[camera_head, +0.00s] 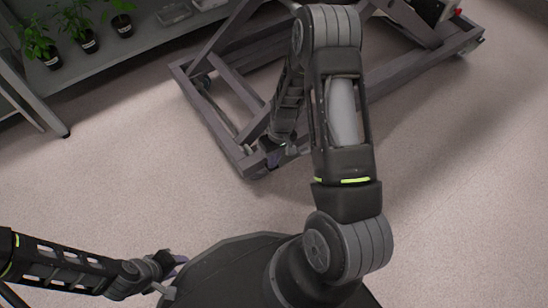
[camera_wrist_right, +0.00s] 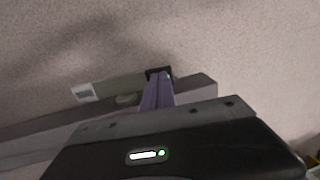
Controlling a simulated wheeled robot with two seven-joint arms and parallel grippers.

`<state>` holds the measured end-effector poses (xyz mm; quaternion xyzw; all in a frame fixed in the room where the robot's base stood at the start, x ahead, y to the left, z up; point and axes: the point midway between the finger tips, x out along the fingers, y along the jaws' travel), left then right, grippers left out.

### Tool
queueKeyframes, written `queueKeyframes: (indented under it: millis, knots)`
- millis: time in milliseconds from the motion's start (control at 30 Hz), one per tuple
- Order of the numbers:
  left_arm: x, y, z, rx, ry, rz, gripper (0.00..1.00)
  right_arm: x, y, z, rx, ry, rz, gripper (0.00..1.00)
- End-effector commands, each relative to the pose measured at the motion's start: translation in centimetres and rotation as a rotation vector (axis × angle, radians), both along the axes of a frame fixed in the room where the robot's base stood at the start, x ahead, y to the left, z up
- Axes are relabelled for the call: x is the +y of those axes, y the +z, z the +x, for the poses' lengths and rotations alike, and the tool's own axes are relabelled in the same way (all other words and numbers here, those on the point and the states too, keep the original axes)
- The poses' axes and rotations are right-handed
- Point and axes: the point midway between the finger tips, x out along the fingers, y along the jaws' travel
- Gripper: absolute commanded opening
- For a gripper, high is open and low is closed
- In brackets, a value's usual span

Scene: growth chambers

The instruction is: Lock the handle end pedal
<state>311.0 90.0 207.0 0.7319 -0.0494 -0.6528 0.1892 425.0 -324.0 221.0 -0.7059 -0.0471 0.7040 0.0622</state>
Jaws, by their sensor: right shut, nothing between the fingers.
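A grey wheeled frame (camera_head: 212,120) stands on the floor, and my right arm reaches over to its near corner. My right gripper (camera_head: 272,152) is down at that corner. In the right wrist view its purplish fingers (camera_wrist_right: 157,92) are together with nothing between them. They overlap a pale grey bar, which looks like the pedal (camera_wrist_right: 118,87), with a white label at its left end and a dark piece by the fingertips. I cannot tell whether they touch it.
A grey shelf (camera_head: 95,62) with several potted plants (camera_head: 82,37) stands at the upper left. A caster (camera_head: 203,81) shows at the frame's left side. The floor (camera_head: 105,185) left of the frame is clear.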

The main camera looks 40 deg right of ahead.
Motion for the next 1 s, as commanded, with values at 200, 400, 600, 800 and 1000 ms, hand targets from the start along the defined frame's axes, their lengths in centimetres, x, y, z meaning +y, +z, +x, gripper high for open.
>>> queueKeyframes:
  millis: [200,400,600,800,1000]
  knots:
    - [0.0,0.6,-0.1,0.003,-0.002,0.001,0.36,0.6,-0.9,-0.1,0.004,-0.001,-0.055,0.00]
    - [0.0,0.3,-0.1,0.002,-0.001,0.001,0.36,1.2,-2.0,0.0,0.002,0.000,-0.054,0.00]
    - [0.0,0.0,0.0,0.000,0.000,0.001,0.36,1.5,-2.8,0.0,0.003,0.000,-0.054,0.00]
    - [0.0,-0.1,0.0,0.000,0.000,0.000,0.36,1.6,-3.2,0.0,0.002,0.000,-0.054,0.00]
    - [0.0,-0.1,0.0,0.000,0.000,0.000,0.36,1.7,-3.3,0.0,0.001,0.001,-0.053,0.00]
